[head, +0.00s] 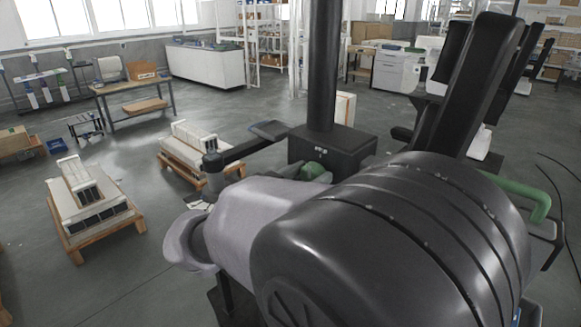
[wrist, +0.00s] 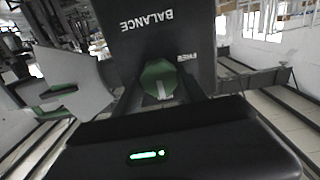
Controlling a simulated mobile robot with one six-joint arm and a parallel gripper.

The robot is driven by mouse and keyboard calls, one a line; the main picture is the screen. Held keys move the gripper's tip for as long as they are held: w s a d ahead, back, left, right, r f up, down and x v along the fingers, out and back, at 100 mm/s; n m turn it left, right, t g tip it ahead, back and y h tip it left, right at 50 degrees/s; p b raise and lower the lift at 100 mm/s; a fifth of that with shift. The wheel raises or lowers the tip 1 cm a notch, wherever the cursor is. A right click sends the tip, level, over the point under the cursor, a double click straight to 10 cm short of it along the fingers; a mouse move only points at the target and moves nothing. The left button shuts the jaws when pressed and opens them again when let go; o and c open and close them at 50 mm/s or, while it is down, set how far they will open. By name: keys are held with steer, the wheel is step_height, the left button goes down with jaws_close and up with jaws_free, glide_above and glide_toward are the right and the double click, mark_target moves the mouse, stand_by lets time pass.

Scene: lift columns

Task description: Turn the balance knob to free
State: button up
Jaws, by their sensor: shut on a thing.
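The balance knob (wrist: 157,76) is green with a white pointer mark, on a dark panel (wrist: 150,30) in the wrist view. The panel reads BALANCE upside down, with a small, partly blurred label, apparently FREE, to the knob's upper right. The white mark points toward the bottom of the picture, not at that label. My gripper (wrist: 160,98) is shut on the knob, with a dark finger on each side. In the head view, a green part (head: 315,172) shows in front of the dark box (head: 335,150) on the column; my arm hides the gripper there.
A black column (head: 322,70) rises from the box. A flat dark arm (head: 250,148) sticks out to its left. Pallets with white blocks (head: 90,205) stand at the left. A green padded bar (head: 535,205) is at the right. The floor between is open.

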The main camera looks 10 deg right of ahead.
steer(key=shift+n, duration=0.3)
steer(key=n, duration=0.3)
steer(key=shift+w+f+n+b, duration=0.1)
steer(key=shift+n+b, duration=0.2)
steer(key=n+p, duration=0.1)
steer(key=n, duration=0.3)
steer(key=shift+a+n, duration=0.1)
steer(key=shift+n, duration=0.2)
steer(key=n+p, duration=0.2)
steer(key=n, duration=0.2)
steer(key=shift+w, duration=0.1)
steer(key=shift+f+n+p, duration=0.2)
steer(key=shift+n+p, duration=1.55)
steer(key=shift+n, duration=0.75)
steer(key=o, duration=1.3)
steer(key=shift+o, duration=0.2)
